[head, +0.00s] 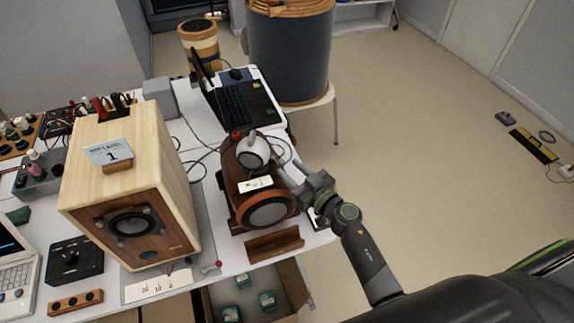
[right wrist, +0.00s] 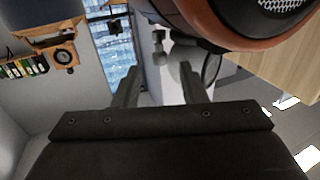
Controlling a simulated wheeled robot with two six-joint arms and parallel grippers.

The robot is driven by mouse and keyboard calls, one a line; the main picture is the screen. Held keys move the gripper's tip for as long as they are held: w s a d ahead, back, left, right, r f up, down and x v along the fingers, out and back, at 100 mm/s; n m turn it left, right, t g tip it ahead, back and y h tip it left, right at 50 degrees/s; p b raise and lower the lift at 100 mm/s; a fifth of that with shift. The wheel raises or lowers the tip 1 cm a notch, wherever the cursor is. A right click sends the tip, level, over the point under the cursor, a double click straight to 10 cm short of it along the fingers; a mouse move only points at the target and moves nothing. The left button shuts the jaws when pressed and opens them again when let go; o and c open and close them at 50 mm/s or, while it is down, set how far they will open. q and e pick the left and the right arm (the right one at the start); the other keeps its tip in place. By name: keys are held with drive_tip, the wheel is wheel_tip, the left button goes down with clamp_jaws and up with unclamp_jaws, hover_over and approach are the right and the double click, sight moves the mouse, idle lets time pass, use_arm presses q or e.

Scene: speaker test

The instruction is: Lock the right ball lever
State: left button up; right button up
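My right gripper (head: 287,176) is at the right side of the brown wooden speaker (head: 237,190) with a white round tweeter (head: 252,152) on top. In the right wrist view its two fingers (right wrist: 160,88) stand apart with a gap between them. A small grey knob-like part (right wrist: 160,42) shows beyond that gap; I cannot tell if it is the right ball lever. A small lever with a red ball (head: 217,264) lies by the base of the pale wooden speaker (head: 112,185). Another red ball (head: 235,135) shows behind the brown speaker. My left gripper is not in view.
A laptop (head: 240,103) stands behind the brown speaker. A large blue drum (head: 290,55) stands at the back.

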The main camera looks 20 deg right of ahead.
drive_tip(key=shift+x, duration=1.25)
drive_tip(key=shift+c, duration=0.5)
clamp_jaws()
